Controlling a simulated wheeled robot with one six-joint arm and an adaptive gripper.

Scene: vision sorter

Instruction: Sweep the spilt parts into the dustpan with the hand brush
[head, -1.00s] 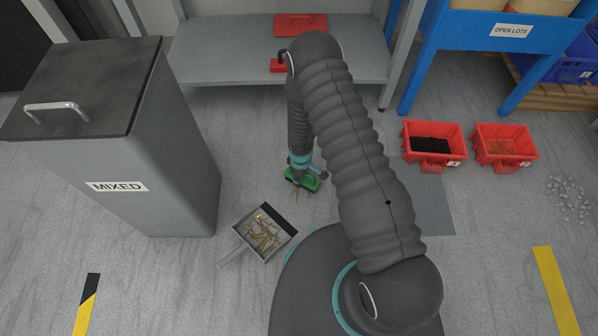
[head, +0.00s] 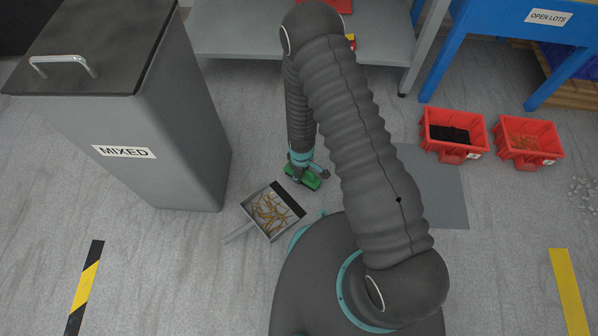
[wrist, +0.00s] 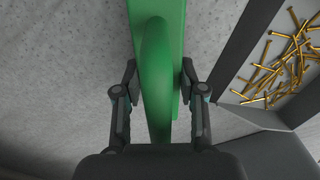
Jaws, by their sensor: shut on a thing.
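The green hand brush (head: 311,181) is in my gripper (head: 302,172), low at the floor beside the dustpan's dark front lip. In the wrist view my gripper (wrist: 158,82) has its two fingers on either side of the brush's green handle (wrist: 156,80). The bristles are hidden below it. The grey dustpan (head: 291,199) lies on the floor, its handle toward the lower left. Many thin brass-coloured parts (head: 268,213) lie inside it; they also show in the wrist view (wrist: 285,72). I see no loose parts on the floor between brush and pan.
A grey bin labelled MIXED (head: 175,150) stands at the left. Two red bins, one with black parts (head: 452,152) and one with orange-brown parts (head: 528,160), sit at the right. Pale pieces (head: 585,192) lie at the far right. A grey shelf (head: 230,40) is behind.

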